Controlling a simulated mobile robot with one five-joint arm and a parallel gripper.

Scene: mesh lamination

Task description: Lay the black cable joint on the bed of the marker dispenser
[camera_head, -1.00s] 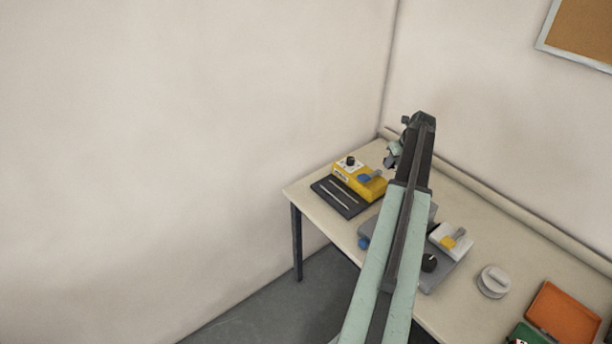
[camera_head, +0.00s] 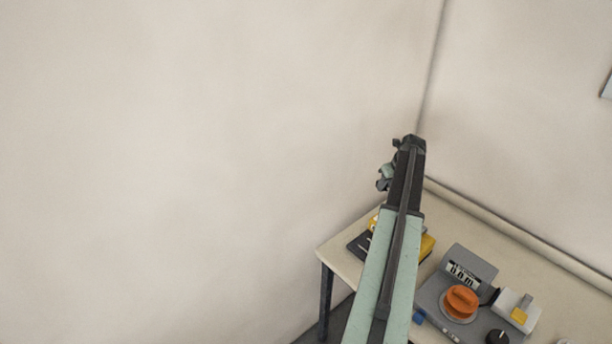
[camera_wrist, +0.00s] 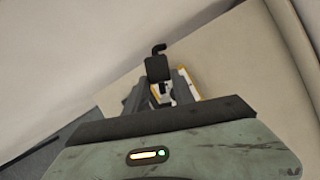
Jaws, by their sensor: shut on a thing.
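My gripper (camera_wrist: 162,88) is shut on a black piece (camera_wrist: 157,68) with a small bent stub on top, which looks like the black cable joint. It is held above the table. A yellow device (camera_head: 427,246) stands on the table, mostly hidden behind my arm. A yellow and white device (camera_wrist: 188,84) shows beyond my fingers in the wrist view. A grey unit (camera_head: 429,301) with a display and an orange knob stands further right. I cannot tell which is the marker dispenser.
A dark mat (camera_head: 360,244) lies at the table's (camera_head: 338,258) left end. Walls close in the table's back and left. Bare tabletop shows along the back wall.

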